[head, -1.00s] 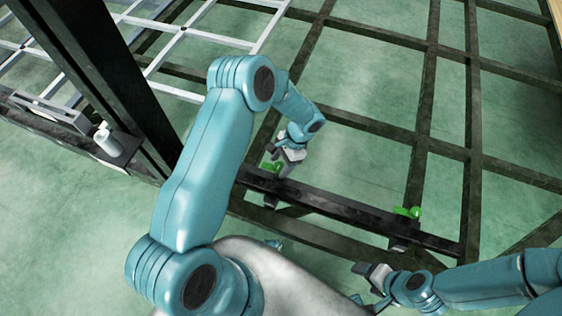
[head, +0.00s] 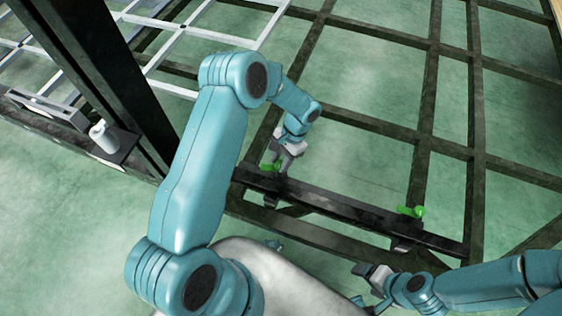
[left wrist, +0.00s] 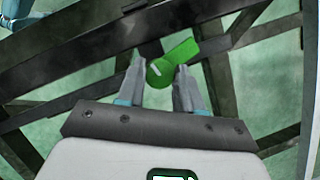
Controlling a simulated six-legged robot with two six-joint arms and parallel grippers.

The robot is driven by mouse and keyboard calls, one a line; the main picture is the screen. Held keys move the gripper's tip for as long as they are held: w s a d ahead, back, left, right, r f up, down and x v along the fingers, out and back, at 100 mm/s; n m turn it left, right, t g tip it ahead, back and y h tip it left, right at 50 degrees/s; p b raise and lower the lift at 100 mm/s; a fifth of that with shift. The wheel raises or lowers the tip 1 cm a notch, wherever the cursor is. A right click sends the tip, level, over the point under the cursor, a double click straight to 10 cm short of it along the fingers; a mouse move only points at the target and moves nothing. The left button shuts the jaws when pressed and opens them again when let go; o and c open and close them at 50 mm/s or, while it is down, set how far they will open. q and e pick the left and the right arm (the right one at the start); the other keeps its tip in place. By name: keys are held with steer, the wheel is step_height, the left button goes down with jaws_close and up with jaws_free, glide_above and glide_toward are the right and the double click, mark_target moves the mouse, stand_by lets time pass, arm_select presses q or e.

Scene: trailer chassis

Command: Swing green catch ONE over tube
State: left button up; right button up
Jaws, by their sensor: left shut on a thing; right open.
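A green catch (head: 278,168) sits at the left end of a long dark tube or bar (head: 340,207). My left gripper (head: 277,158) reaches down onto this catch. In the left wrist view the catch (left wrist: 181,55) has a round end between my fingers (left wrist: 161,74) and a flat lever pointing up and right. My left gripper is shut on it. A second green catch (head: 411,211) stands near the bar's right end. I see no marking that tells which is ONE. My right gripper (head: 370,277) is open and empty, below and left of the second catch.
The dark chassis beams (head: 421,150) form a grid over the green floor. A thick dark post (head: 97,75) rises at the left, with a white bottle (head: 103,137) on a small shelf beside it. A pale lattice (head: 195,40) lies at the top left.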

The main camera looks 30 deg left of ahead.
arm_select(q)
steer(key=n+h+b, duration=0.1)
steer(key=n, duration=0.2)
steer(key=shift+w+a+n+b, duration=0.1)
steer(key=shift+a+n+b, duration=0.05)
steer(key=shift+n+b, duration=0.2)
steer(key=n+h, duration=0.1)
steer(key=n, duration=0.2)
steer(key=shift+a+n+h+b, duration=0.1)
steer(key=shift+n+h+b, duration=0.25)
steer(key=shift+h+b, duration=0.05)
steer(key=n+t+h, duration=0.1)
steer(key=n, duration=0.2)
steer(key=shift+n, duration=0.3)
steer(key=shift+a+n+t+h, duration=0.15)
steer(key=shift+n+t+h, duration=0.4)
steer(key=shift+n, duration=1.35)
steer(key=o, duration=1)
steer(key=shift+r, duration=0.15)
steer(key=p+v, duration=0.2)
steer(key=v, duration=1.4)
